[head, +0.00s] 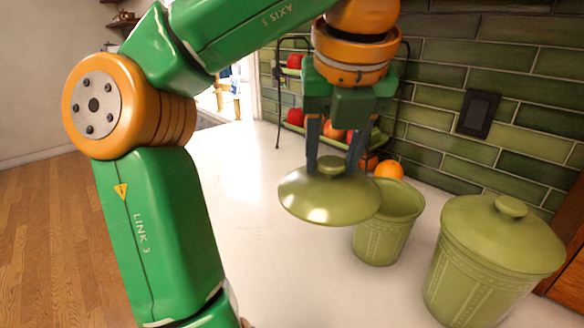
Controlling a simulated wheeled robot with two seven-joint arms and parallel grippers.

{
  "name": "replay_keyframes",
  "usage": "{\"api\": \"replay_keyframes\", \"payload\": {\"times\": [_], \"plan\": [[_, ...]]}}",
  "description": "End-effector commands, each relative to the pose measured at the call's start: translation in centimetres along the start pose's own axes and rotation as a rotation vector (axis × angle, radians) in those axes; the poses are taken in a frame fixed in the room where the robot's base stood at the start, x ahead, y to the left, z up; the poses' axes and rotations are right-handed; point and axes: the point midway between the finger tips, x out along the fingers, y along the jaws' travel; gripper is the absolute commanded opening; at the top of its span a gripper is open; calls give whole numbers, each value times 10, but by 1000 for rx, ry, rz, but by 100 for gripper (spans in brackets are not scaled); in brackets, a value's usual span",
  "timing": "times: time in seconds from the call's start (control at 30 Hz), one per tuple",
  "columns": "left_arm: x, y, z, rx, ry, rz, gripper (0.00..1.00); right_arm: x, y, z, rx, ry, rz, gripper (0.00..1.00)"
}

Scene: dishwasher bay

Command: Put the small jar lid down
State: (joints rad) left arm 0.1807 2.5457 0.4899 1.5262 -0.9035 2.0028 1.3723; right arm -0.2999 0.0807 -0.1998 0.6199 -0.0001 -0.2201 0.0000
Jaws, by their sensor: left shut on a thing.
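The small jar lid (330,201) is a round green lid with a knob on top. My left gripper (334,165) points down and is shut on the lid's knob. The lid looks held above the white counter, slightly tilted, to the left of the small green jar (387,228). The lid's right edge overlaps the jar's rim in the picture. The small jar stands upright and uncovered. I cannot tell the exact height of the lid. My right gripper is not in view.
A larger green jar (480,275) with its lid (503,232) on stands at the right. A wire rack with red and orange fruit stands behind, near the green tiled wall. An orange (389,170) lies behind the small jar. The white counter (270,255) is clear at front left.

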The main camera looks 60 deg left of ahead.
Motion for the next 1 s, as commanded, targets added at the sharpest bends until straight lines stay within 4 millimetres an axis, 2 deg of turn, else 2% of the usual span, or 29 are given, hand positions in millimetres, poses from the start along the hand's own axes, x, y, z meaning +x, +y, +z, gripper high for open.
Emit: {"api": "replay_keyframes", "payload": {"times": [0.03,0.1,0.2,0.3,0.37,0.43,0.47,0.63,0.73,0.93,1.0], "plan": [[33,18,-14,0,-3,-8,0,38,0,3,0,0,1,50],[53,41,-24,11,-3,-10,0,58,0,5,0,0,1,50],[75,66,-36,28,-2,-14,0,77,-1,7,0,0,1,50],[87,79,-43,40,0,-18,0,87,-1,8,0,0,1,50],[98,81,-41,44,3,-19,0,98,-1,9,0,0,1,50],[118,81,-30,42,4,-17,0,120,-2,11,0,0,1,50],[115,81,-19,44,6,-17,0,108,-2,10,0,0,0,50],[155,78,27,47,8,-18,0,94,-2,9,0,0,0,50],[190,77,34,49,5,-19,0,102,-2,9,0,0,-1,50],[221,76,46,47,2,-20,0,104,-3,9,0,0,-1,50],[239,76,45,49,2,-19,0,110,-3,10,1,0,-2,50]]}}
